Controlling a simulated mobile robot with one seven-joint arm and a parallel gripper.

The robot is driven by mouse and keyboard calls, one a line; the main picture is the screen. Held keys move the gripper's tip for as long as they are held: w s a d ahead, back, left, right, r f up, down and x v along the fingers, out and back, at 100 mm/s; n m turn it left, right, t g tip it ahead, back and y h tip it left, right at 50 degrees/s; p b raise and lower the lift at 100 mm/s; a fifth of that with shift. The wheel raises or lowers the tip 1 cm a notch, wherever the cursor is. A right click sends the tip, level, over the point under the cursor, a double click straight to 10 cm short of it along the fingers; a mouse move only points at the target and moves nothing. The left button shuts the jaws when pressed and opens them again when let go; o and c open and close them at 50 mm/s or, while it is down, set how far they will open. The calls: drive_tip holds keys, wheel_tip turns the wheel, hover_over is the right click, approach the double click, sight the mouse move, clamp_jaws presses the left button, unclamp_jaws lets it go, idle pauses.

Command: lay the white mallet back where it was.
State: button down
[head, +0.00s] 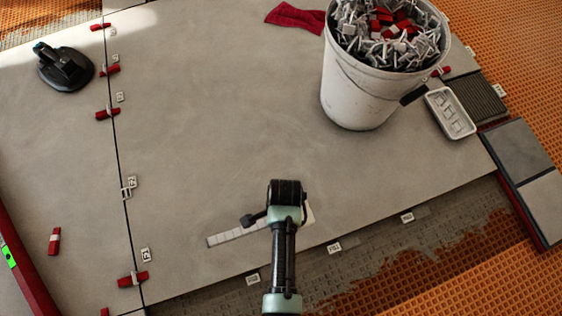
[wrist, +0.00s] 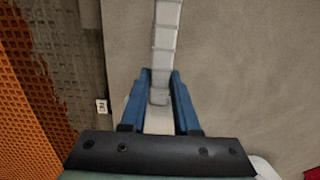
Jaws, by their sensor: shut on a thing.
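My gripper (wrist: 160,78) shows in the wrist view, with its two blue fingers closed on a narrow white piece (wrist: 158,120), which I take to be the mallet's handle. A pale segmented strip (wrist: 165,40) runs up the picture from between the fingertips. In the head view the strip (head: 232,236) lies at a slant just left of my arm, over the grey tile. A small white part (head: 309,215) shows just right of my wrist, and a rounded white edge (wrist: 266,170) shows low in the wrist view. The fingers and the mallet's head are mostly hidden; height above the tile is unclear.
A white bucket (head: 354,97) full of clips stands at upper right, near a red cloth (head: 294,17) and white tray (head: 450,113). A black suction lifter (head: 65,70) is at upper left. Red wedges (head: 132,279) line the joint.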

wheel_tip(320, 180, down, 5)
drive_tip(key=b, duration=0.3)
drive_tip(key=shift+w+f+b, duration=0.1)
drive_tip(key=shift+f+b, duration=0.1)
drive_tip(key=shift+b, duration=0.1)
drive_tip(key=shift+r, duration=0.1)
drive_tip(key=c, duration=1.1)
unclamp_jaws()
drive_tip(key=shift+f, duration=0.2)
drive_tip(key=o, duration=0.5)
drive_tip(key=shift+c, duration=0.2)
